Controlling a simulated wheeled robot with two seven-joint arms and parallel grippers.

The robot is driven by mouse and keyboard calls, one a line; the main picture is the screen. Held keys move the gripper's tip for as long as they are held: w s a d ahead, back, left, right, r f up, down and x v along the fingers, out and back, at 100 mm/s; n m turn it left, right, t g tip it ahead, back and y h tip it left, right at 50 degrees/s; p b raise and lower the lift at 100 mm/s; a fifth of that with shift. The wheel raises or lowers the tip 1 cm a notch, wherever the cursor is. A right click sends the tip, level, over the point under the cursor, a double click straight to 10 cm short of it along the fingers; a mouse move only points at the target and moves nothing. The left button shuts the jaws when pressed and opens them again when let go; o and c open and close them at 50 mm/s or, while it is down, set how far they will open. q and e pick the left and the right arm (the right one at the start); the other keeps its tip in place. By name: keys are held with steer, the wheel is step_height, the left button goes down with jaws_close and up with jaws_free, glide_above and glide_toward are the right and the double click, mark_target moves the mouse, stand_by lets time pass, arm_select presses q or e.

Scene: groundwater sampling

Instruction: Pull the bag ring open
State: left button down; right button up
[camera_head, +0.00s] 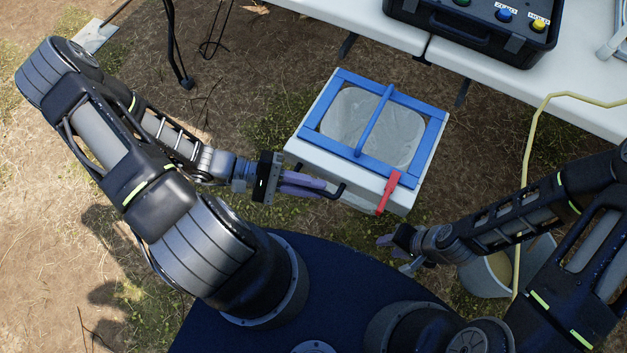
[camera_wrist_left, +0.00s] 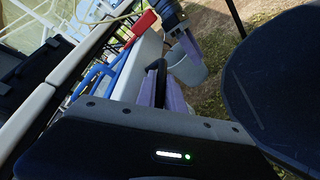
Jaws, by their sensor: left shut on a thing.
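A blue rectangular frame (camera_head: 435,130) with a blue bar (camera_head: 373,125) across it lies on top of a white box (camera_head: 300,151). A clear, wrinkled sheet like a bag (camera_head: 345,112) fills the frame's opening. A red lever (camera_head: 387,193) sits at the box's near right corner; it also shows in the left wrist view (camera_wrist_left: 144,23). My left gripper (camera_head: 318,187) is shut on a black handle (camera_head: 338,191) at the box's near side. My right gripper (camera_head: 395,252) is empty and looks open, below the red lever and apart from the box. No separate bag ring can be made out.
A white table (camera_head: 592,92) with a black case (camera_head: 470,42) stands at the back right. A yellow hose (camera_head: 532,135) hangs from it towards a pale bucket (camera_head: 484,279) near my right arm. Black stand legs (camera_head: 175,55) are at the upper left. Grassy ground surrounds the box.

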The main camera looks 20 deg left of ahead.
arm_select(q)
steer(key=c, duration=1.5)
jaws_free()
steer(key=shift+o, duration=0.2)
steer(key=shift+a, duration=0.1)
steer(key=v, duration=0.7)
steer(key=shift+a, duration=0.35)
steer(key=shift+s, duration=0.15)
